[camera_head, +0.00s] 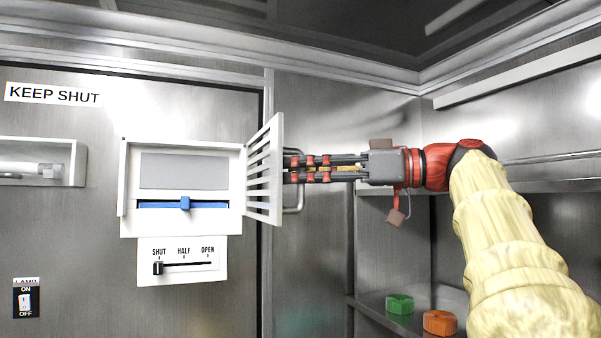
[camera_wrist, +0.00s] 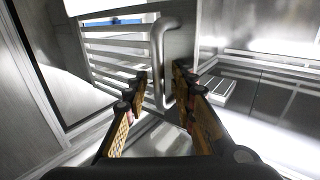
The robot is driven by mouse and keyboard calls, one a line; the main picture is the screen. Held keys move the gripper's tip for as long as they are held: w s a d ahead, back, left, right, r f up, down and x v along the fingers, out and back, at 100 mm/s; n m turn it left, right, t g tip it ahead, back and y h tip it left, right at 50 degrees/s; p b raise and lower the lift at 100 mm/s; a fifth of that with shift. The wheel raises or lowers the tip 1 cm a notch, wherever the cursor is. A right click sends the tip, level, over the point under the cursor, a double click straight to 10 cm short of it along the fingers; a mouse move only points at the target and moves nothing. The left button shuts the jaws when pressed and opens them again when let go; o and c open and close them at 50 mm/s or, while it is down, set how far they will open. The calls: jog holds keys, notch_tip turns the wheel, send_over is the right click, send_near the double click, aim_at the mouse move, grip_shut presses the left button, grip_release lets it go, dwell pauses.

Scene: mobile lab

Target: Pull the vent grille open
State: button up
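The white slatted vent grille (camera_head: 263,172) stands swung out from the right side of its white frame (camera_head: 130,185), so the opening behind it shows. Its grey loop handle (camera_head: 297,200) is on the face toward the right, partly hidden by my fingers. In the wrist view the handle (camera_wrist: 158,55) rises between and just beyond my fingertips, beside the slats (camera_wrist: 110,55). My gripper (camera_head: 290,168) reaches in from the right at the handle. In the wrist view my gripper (camera_wrist: 160,82) has its fingers apart, with a gap around the handle; contact cannot be told.
Inside the frame are a grey panel (camera_head: 184,171) and a blue slider (camera_head: 185,203). Below, a black lever (camera_head: 158,268) points at SHUT. A lamp switch (camera_head: 25,300) is lower left. Shelves at right hold green (camera_head: 399,303) and orange (camera_head: 440,322) pieces.

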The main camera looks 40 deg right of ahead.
jog(key=v, duration=1.2)
dwell(0.6)
